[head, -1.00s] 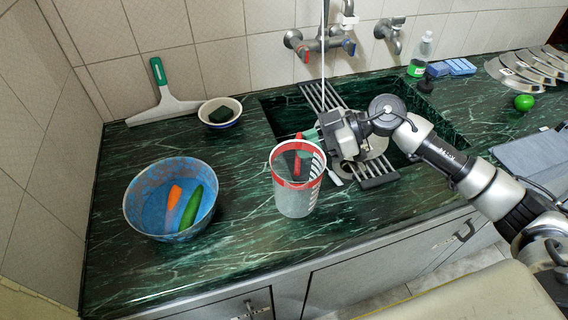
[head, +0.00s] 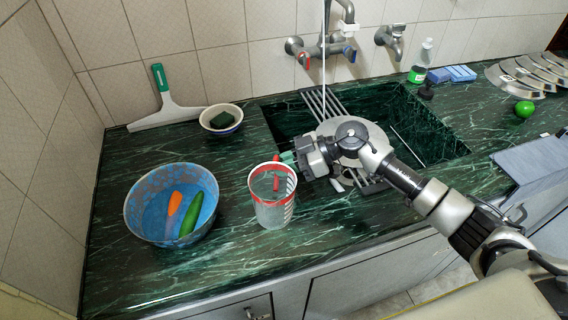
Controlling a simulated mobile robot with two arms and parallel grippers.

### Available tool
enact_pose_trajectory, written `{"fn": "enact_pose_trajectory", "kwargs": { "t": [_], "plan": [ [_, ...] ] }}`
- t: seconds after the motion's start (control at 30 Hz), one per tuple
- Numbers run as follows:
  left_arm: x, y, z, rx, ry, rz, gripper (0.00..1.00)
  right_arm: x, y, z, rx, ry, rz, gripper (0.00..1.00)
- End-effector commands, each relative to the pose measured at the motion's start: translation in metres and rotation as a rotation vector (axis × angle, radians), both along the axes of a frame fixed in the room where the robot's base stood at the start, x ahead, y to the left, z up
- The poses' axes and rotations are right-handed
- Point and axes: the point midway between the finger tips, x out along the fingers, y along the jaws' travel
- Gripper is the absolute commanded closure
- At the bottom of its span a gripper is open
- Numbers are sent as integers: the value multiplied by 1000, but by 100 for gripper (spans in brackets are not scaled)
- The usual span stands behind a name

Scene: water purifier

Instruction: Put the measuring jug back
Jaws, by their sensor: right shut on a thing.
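The measuring jug (head: 274,213) is clear with a red rim band, a red handle and white stripes. It is upright on or just above the green marble counter, left of the sink's front corner; I cannot tell whether it touches. My right gripper (head: 283,162) reaches it from the right and is shut on the jug at its red handle. The fingertips are partly hidden by the rim. My left gripper is not in view.
A blue bowl (head: 143,193) with a carrot (head: 174,203) and a cucumber (head: 191,219) stands left of the jug. Behind are a small sponge bowl (head: 221,130) and a squeegee (head: 165,112). The sink (head: 430,135) has a rack (head: 318,103) and running water. Counter in front of the jug is clear.

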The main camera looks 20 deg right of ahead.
Motion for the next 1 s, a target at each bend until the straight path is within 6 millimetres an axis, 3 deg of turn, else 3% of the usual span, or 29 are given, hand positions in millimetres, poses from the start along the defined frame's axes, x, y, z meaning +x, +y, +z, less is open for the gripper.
{"fn": "enact_pose_trajectory", "kwargs": {
  "t": [0.07,0.1,0.27,0.63,1.0],
  "plan": [
    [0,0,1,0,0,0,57,0,0,-2,0,1,0,100],
    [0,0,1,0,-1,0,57,0,0,-2,0,1,0,86],
    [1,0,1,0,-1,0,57,0,0,-2,0,0,0,63],
    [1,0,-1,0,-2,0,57,0,-6,2,-1,-1,-2,63],
    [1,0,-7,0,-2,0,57,-12,-73,29,-4,0,-3,63]
  ]
}}
